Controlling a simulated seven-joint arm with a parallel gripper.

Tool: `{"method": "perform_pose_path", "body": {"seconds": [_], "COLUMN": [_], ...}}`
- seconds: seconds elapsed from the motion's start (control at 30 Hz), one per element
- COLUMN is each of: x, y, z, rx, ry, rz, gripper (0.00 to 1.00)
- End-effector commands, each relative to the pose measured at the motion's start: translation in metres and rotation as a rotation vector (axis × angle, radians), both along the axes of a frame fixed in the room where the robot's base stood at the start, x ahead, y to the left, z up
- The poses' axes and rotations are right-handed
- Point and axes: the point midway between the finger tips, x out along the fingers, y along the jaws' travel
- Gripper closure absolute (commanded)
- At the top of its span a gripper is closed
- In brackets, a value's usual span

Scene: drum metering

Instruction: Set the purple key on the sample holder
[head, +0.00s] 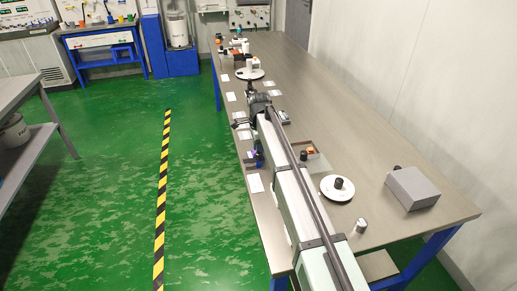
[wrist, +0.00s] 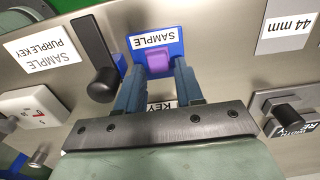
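The purple key (wrist: 159,62) is in the upper middle of the wrist view, in front of the blue sample holder (wrist: 177,47) with its upside-down "SAMPLE" label. My gripper (wrist: 158,72) has one blue-grey finger on each side of the key, with the tips close to its sides. I cannot tell whether the fingers touch the key, or whether the key rests on the holder or is just above it. In the head view, a small blue and purple patch (head: 257,154) shows beside my arm; its details are too small to read.
A black handle (wrist: 97,72) stands close to the left finger. A white switch box (wrist: 32,115) is at left and a grey fixture with a black knob (wrist: 287,117) at right. A white round dish (head: 335,195) and a grey box (head: 411,188) stand on the bench. The bench's right side is mostly clear.

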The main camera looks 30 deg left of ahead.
Motion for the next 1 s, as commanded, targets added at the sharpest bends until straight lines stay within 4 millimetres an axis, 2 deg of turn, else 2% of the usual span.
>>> {"method": "perform_pose_path", "body": {"seconds": [0.17, 0.5, 0.7, 1.0], "x": [0.0, 0.001, 0.001, 0.0], "y": [0.0, 0.001, 0.001, 0.0], "z": [0.015, 0.077, 0.106, 0.122], "rx": [0.001, 0.002, 0.001, 0.0], "ry": [-0.001, -0.002, -0.001, 0.0], "rz": [0.0, 0.0, 0.0, 0.0], "gripper": [0.64, 0.64, 0.64, 0.64]}}
